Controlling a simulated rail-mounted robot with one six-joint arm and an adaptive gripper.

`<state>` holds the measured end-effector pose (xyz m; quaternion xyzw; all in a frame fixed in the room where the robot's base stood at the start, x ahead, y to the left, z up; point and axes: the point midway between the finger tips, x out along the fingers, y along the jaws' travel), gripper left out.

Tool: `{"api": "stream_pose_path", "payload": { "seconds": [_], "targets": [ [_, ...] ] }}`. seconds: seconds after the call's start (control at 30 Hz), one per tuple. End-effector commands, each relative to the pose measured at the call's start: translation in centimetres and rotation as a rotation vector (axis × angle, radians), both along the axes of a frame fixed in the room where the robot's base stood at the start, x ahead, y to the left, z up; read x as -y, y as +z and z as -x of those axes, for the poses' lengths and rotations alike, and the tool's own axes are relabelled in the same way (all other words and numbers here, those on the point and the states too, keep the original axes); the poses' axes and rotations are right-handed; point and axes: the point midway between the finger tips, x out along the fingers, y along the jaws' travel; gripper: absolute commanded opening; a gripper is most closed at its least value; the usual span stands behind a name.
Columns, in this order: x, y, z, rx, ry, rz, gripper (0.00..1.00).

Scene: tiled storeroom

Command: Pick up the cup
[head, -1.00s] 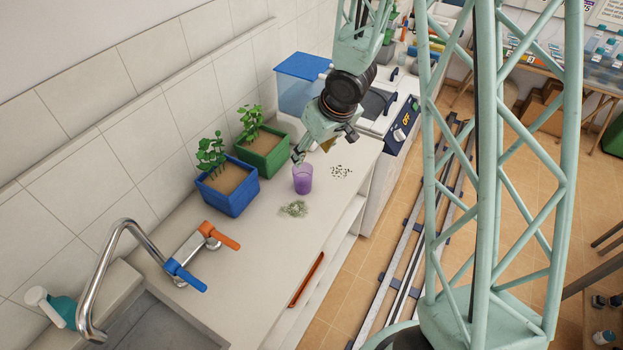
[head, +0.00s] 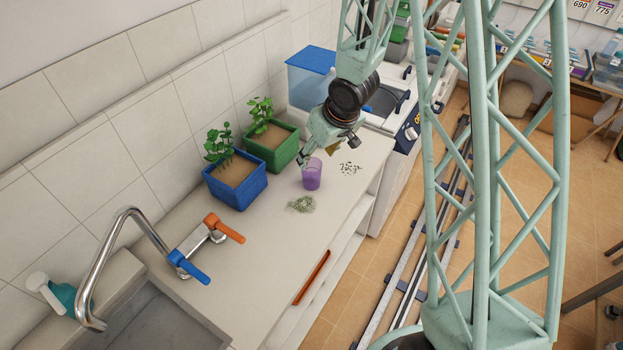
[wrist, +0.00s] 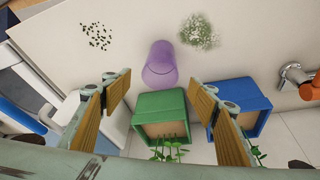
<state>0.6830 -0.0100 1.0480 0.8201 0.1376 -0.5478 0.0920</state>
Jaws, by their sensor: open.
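A purple see-through cup (head: 312,174) stands upright on the light counter (head: 262,236), in front of the green planter. It also shows in the wrist view (wrist: 160,64), at the top middle, beyond the fingertips. My gripper (head: 329,152) is just above and behind the cup in the head view. In the wrist view my gripper (wrist: 160,98) has its two wood-coloured finger pads spread wide, with the cup in line with the gap between them. It is open and holds nothing. I cannot tell the exact height of the fingers over the cup.
A green planter (head: 266,159) and a blue planter (head: 236,192) with plants stand beside the cup along the wall. Dark seeds (head: 349,168) and a pale green pile (head: 302,204) lie near it. A tap (head: 140,224) and sink are at the front left.

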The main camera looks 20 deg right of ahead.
Motion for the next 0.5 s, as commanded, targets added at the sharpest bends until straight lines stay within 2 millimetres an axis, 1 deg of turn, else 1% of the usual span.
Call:
{"api": "stream_pose_path", "payload": {
  "seconds": [0.03,0.2,0.5],
  "targets": [
    [-0.1,-0.8,-0.2,-0.001,-0.001,-0.001,0.54],
    [-0.3,-1.9,-0.7,-0.001,-0.001,0.0,0.54],
    [-0.3,-2.2,-0.9,0.0,0.0,0.0,0.54]
  ]
}}
